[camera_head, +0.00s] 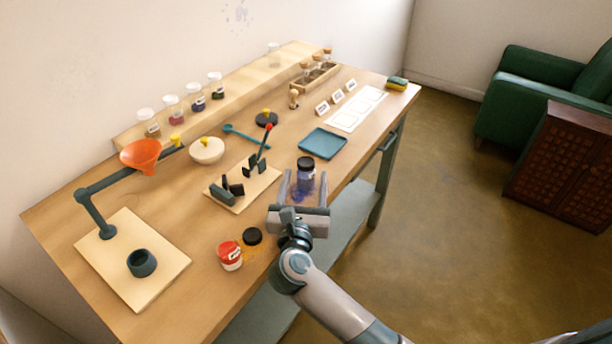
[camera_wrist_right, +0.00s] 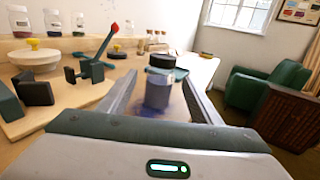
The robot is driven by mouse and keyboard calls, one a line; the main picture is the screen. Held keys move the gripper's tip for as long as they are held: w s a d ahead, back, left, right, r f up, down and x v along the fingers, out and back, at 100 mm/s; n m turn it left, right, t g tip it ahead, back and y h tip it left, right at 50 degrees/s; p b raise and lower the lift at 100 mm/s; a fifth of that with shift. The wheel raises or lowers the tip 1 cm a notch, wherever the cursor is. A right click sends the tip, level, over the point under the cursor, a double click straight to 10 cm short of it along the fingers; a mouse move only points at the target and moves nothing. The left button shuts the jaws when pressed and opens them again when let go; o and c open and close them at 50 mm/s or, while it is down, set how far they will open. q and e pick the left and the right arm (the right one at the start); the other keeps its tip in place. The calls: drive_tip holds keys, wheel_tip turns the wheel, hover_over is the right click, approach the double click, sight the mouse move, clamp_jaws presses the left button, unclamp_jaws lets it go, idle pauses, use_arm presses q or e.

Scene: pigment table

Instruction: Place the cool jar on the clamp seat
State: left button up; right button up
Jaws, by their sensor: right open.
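The cool jar, a clear jar of blue-violet pigment with a black lid (camera_head: 306,176), stands upright near the table's front edge, with violet powder smudged around it. My right gripper (camera_head: 303,187) is open, its two fingers on either side of the jar. In the right wrist view the jar (camera_wrist_right: 158,92) shows between the fingers, with a gap on each side. The clamp (camera_head: 228,189), with dark jaws and a red-tipped lever, sits on a pale wooden board (camera_head: 244,203) to the left of the jar. Nothing stands between its jaws. My left gripper is not in view.
A red-labelled jar (camera_head: 230,256) and a loose black lid (camera_head: 252,236) lie left of my right gripper. A blue tray (camera_head: 323,143) is behind the jar. An orange funnel (camera_head: 141,155) hangs on a stand at left. Several jars line the back shelf (camera_head: 240,92).

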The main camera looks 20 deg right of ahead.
drive_tip(key=shift+c, duration=0.2)
drive_tip(key=c, duration=1.2)
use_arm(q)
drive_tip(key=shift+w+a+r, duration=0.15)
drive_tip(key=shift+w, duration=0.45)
use_arm(e)
drive_tip(key=shift+c, duration=0.2)
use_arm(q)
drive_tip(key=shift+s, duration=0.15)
use_arm(e)
drive_tip(key=shift+r, duration=0.1)
drive_tip(key=shift+r, duration=0.4)
wheel_tip(320, 180, up, 4)
drive_tip(key=shift+f, duration=0.25)
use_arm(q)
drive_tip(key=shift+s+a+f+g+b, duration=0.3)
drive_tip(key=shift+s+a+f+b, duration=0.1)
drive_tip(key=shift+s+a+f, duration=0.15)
use_arm(e)
drive_tip(key=s+d+r, duration=0.6)
drive_tip(key=s+d, duration=0.2)
drive_tip(key=shift+s+r, duration=0.2)
drive_tip(key=shift+r, duration=0.1)
